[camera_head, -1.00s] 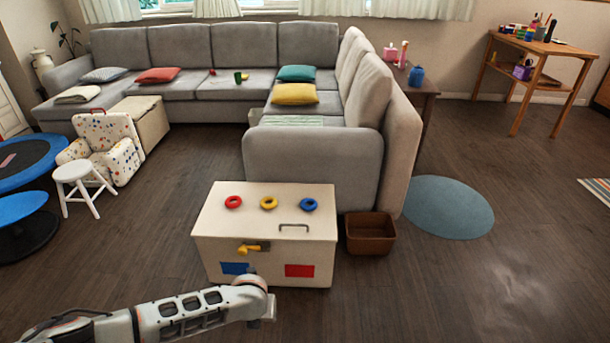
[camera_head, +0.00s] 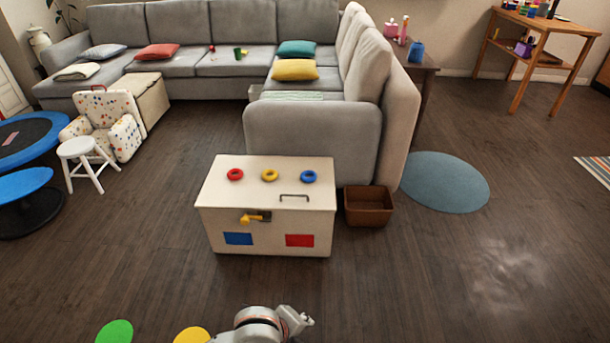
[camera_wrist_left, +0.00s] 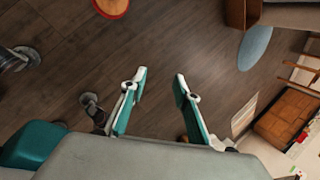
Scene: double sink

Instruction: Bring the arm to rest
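My left arm (camera_head: 262,325) shows at the bottom middle of the head view, in front of the white chest and apart from it. Its gripper is hard to make out there. In the left wrist view my left gripper (camera_wrist_left: 160,76) has its two teal-and-white fingers spread apart with nothing between them, over the dark wood floor. My right gripper shows in neither view.
A white chest (camera_head: 265,205) carries red, yellow and blue rings on top. A brown basket (camera_head: 369,207) stands beside it. A grey sofa (camera_head: 310,140) is behind. Green (camera_head: 115,332) and yellow (camera_head: 192,335) discs show at the bottom edge.

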